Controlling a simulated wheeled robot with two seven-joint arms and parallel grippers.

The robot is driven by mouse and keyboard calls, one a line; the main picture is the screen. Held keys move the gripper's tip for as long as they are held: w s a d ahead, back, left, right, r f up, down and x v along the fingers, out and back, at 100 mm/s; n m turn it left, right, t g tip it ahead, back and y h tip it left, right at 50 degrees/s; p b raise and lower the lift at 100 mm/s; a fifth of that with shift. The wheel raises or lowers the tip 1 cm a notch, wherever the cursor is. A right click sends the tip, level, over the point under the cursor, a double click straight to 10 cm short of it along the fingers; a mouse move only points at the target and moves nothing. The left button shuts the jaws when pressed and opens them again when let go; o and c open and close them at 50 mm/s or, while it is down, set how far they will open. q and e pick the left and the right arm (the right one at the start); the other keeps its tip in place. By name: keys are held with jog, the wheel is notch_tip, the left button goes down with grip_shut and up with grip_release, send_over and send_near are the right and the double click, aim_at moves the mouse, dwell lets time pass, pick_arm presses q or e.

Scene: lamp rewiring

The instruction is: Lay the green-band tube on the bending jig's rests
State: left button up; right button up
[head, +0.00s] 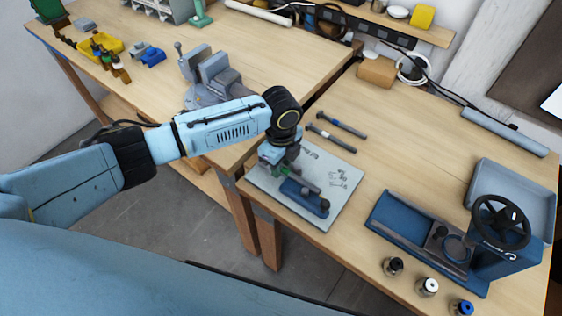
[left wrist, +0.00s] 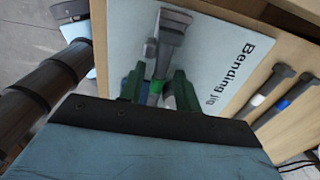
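The grey green-band tube (left wrist: 166,58) runs away from my left gripper (left wrist: 157,88) in the left wrist view, its green band between the two green fingers. The fingers appear shut on it near the band. In the head view the left gripper (head: 281,168) is over the bending jig's pale plate (head: 340,200), and the tube's far end (head: 308,183) lies above or along the blue jig block (head: 303,198). The arm hides part of the jig and tube. I cannot tell whether the tube touches the rests. My right gripper is not in view.
Two other tubes, one with a blue band (head: 341,123) and one with a white band (head: 330,138), lie behind the plate. A vise (head: 210,75) stands on the left bench.

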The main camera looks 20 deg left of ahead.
pick_arm(q)
jog(key=shift+o, duration=0.3)
jog(key=shift+r, duration=0.1)
notch_tip(320, 180, up, 13)
dwell(0.4)
jog(key=shift+r, duration=0.2)
notch_tip(320, 180, up, 9)
jog(key=p, duration=1)
jog(key=shift+f, duration=0.15)
